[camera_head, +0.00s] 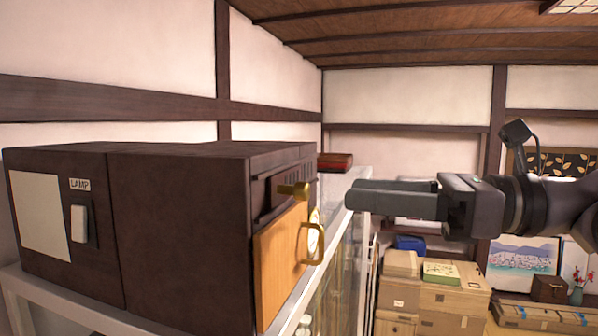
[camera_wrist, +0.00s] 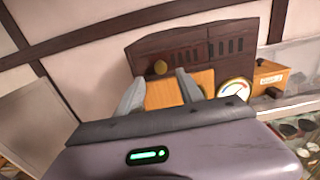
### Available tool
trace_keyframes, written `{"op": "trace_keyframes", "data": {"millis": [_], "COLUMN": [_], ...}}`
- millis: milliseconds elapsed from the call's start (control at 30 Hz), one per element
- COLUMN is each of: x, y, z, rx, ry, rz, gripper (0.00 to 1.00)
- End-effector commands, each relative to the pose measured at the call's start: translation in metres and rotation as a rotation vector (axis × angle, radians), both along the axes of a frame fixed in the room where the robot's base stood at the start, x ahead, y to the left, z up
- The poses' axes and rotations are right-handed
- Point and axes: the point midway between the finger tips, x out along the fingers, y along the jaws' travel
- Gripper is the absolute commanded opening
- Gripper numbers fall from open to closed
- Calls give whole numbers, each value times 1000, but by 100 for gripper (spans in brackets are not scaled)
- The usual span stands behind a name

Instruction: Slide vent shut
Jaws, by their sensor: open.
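The vent (camera_wrist: 226,47) is a row of dark upright slots in the upper part of a dark brown box's front. In the head view the vent (camera_head: 283,182) is seen steeply from the side. A brass knob (camera_head: 294,189) sticks out beside it; in the wrist view the knob (camera_wrist: 160,67) is left of the slots. I cannot tell how far the slots are covered. My gripper (camera_head: 352,194) is to the right of the box front in the head view, apart from it. In the wrist view my gripper (camera_wrist: 160,77) is open and empty, its fingertips on either side below the knob.
A light wooden door (camera_head: 280,262) with a brass loop handle (camera_head: 312,243) and a round dial (camera_wrist: 235,88) are below the vent. A lamp switch (camera_head: 79,223) is on the box's side. A small wooden box (camera_wrist: 268,73) stands to the right. Cardboard boxes (camera_head: 440,300) stand behind.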

Motion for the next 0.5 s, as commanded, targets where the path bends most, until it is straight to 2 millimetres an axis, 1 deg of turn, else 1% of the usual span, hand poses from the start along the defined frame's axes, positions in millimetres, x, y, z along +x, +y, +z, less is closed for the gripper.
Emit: {"op": "trace_keyframes", "data": {"millis": [33,100,200,300,400,500], "x": [4,10,19,25,29,31], "y": [15,35,57,72,81,86], "z": [4,4,3,2,1,0], "rx": [0,0,0,-1,-1,-1], "ry": [0,0,1,0,1,0], "rz": [7,6,5,4,2,0], "gripper": [44,44,44,44,44,44]}}
